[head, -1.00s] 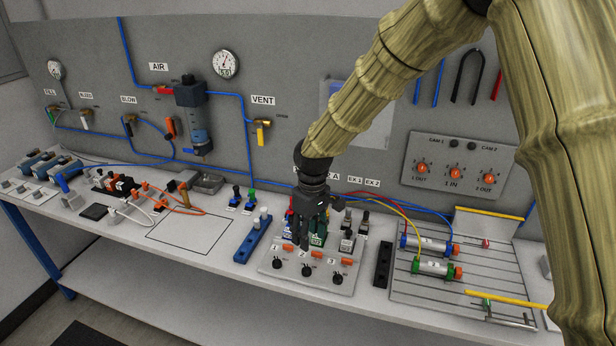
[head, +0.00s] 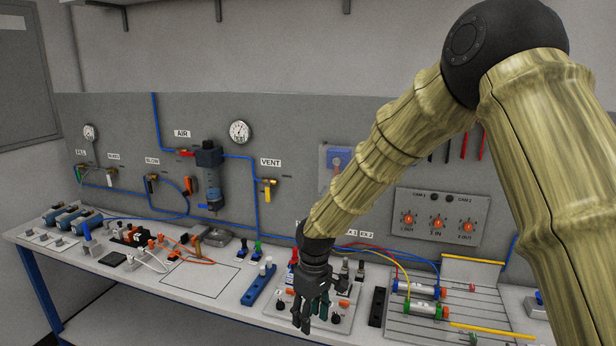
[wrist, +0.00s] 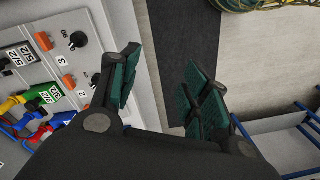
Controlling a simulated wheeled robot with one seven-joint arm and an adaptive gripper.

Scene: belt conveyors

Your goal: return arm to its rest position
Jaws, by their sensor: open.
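My gripper (head: 313,322) hangs at the end of my bent arm, fingers pointing down, in front of the numbered valve panel (head: 345,318) on the bench. In the head view it covers the middle of that panel. In the wrist view the two green-padded fingers (wrist: 160,88) are apart with nothing between them. The panel (wrist: 75,82) lies to their left in that view, with bench edge and floor behind the fingers. No contact with the panel shows.
The bench (head: 215,310) carries a blue block (head: 258,287), a black strip (head: 378,306) and a slotted plate with cylinders (head: 420,326). A grey wall panel with gauges (head: 240,131) and a three-knob box (head: 437,219) stands behind.

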